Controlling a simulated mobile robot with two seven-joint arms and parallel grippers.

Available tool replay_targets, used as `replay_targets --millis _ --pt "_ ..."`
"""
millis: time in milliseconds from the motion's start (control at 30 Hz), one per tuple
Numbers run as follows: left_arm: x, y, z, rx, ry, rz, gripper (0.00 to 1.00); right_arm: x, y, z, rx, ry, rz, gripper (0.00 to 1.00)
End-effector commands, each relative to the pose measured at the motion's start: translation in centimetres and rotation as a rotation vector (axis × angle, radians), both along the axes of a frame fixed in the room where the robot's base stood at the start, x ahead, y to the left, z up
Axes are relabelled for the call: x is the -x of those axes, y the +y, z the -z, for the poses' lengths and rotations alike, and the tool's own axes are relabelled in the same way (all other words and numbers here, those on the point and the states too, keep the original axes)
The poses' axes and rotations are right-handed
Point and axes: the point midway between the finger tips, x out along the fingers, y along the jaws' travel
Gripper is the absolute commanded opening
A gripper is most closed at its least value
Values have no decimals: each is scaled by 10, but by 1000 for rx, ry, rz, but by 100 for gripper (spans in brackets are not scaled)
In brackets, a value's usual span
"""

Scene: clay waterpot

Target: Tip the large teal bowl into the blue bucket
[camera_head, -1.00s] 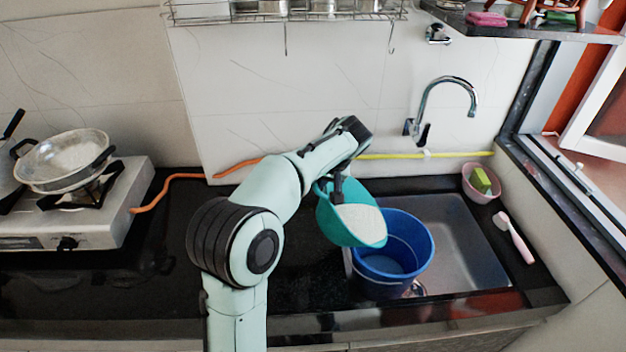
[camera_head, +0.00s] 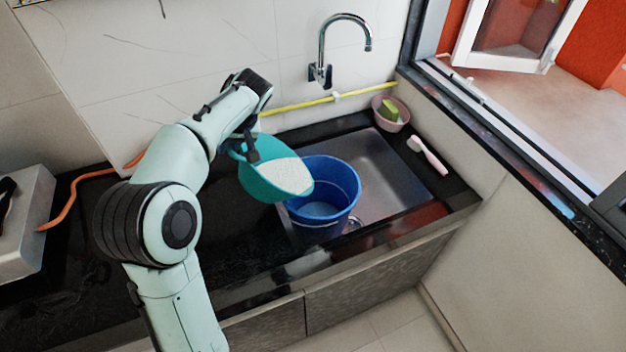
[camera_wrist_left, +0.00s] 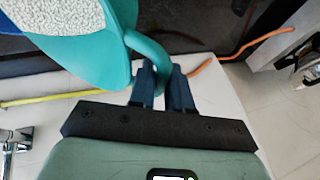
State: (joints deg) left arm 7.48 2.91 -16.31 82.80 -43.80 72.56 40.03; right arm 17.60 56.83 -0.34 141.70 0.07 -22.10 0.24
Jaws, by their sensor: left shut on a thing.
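The large teal bowl (camera_head: 262,186) is held in the air at the left edge of the blue bucket (camera_head: 343,207), partly overlapping it in the head view. The bowl is tilted towards the bucket, and white grainy material (camera_head: 288,175) lies in it. My left gripper (camera_head: 251,156) is shut on the bowl's handle; in the left wrist view its fingers (camera_wrist_left: 163,78) sit on either side of the teal handle (camera_wrist_left: 150,48). My right gripper is not in view.
A pink bowl with a green sponge (camera_head: 389,110) and a pink brush (camera_head: 428,155) are at the right. An orange hose (camera_head: 75,190) and stove (camera_head: 28,225) are at left.

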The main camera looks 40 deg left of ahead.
Motion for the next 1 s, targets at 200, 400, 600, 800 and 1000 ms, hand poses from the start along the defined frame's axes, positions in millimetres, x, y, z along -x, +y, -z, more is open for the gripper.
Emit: replay_targets --millis 200,400,600,800,1000 --pt "-2 -1 -2 -3 6 0 0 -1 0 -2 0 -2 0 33" --pt "-6 -3 -5 -13 24 2 0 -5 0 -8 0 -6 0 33" --pt "-13 -7 -9 -27 50 1 0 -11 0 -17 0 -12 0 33" --pt "-18 -10 -13 -41 71 1 0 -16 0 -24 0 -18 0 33" --pt "-20 -11 -13 -47 82 0 0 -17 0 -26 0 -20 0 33"
